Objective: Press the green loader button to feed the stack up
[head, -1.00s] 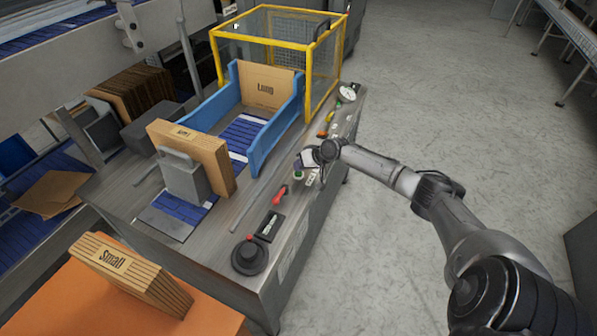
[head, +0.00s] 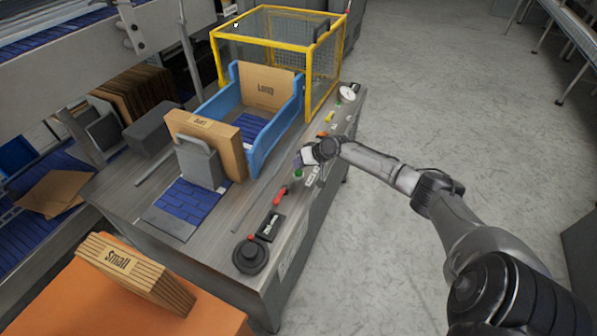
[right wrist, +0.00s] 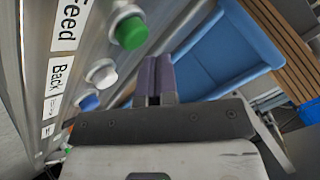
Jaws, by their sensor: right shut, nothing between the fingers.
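The green loader button (head: 298,172) is on the front edge of the grey machine top, just left of my right gripper (head: 302,160). In the right wrist view the green button (right wrist: 130,33) is a domed cap in a pale ring beside the label "Feed" (right wrist: 66,25). My right gripper's dark fingers (right wrist: 157,66) are shut together and empty, to the right of the button and apart from it in that picture. The cardboard stack (head: 228,150) stands upright against a grey pusher block (head: 199,165), near the blue-sided loader channel (head: 260,148). My left gripper is not in view.
A white button (right wrist: 103,74) and a blue button (right wrist: 89,103) follow the green one. A red-handled lever (head: 280,196) and a black knob (head: 250,257) lie nearer. A yellow-framed cage (head: 325,75) stands behind. Open floor (head: 450,90) lies to the right.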

